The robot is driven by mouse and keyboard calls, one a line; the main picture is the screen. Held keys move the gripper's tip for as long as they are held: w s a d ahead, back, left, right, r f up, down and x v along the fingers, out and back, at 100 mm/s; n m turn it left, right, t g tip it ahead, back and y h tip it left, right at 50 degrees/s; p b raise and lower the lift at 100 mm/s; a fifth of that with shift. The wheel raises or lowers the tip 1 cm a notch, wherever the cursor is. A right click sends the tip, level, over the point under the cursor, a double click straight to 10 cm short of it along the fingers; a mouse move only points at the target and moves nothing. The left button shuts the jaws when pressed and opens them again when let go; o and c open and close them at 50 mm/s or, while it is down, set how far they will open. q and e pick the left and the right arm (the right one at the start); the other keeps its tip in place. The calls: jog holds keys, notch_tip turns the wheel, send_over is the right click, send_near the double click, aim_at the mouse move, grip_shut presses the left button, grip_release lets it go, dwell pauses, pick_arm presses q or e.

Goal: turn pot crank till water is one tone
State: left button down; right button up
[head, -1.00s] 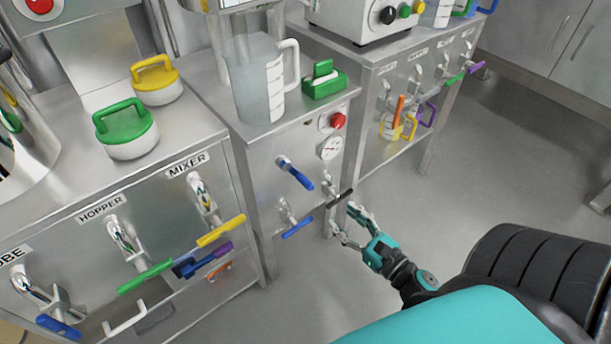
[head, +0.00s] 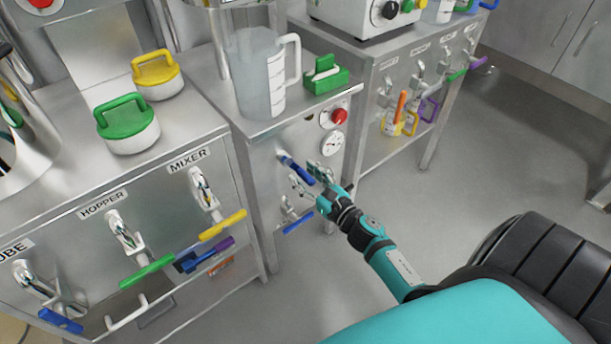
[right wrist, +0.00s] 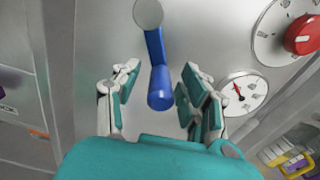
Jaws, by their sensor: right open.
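A blue crank handle (head: 293,166) sticks out from the front of the middle steel cabinet. In the right wrist view the blue handle (right wrist: 157,75) points toward me from a round metal hub. My right gripper (head: 310,180) is open at the cabinet front. Its fingers (right wrist: 158,85) stand on either side of the handle, apart from it. My left gripper is not in view. No vessel is clearly marked as the pot, and I cannot make out water or its tones. A grey translucent jug (head: 262,90) stands on top of this cabinet.
A red knob (head: 340,116) and a dial gauge (head: 333,144) sit right of the crank. A lower blue lever (head: 298,222) is below it. Labelled taps with coloured handles, such as the yellow one (head: 222,225), are on the left cabinet.

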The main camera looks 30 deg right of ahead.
grip_shut()
dwell(0.3)
jog(key=shift+w, duration=0.1)
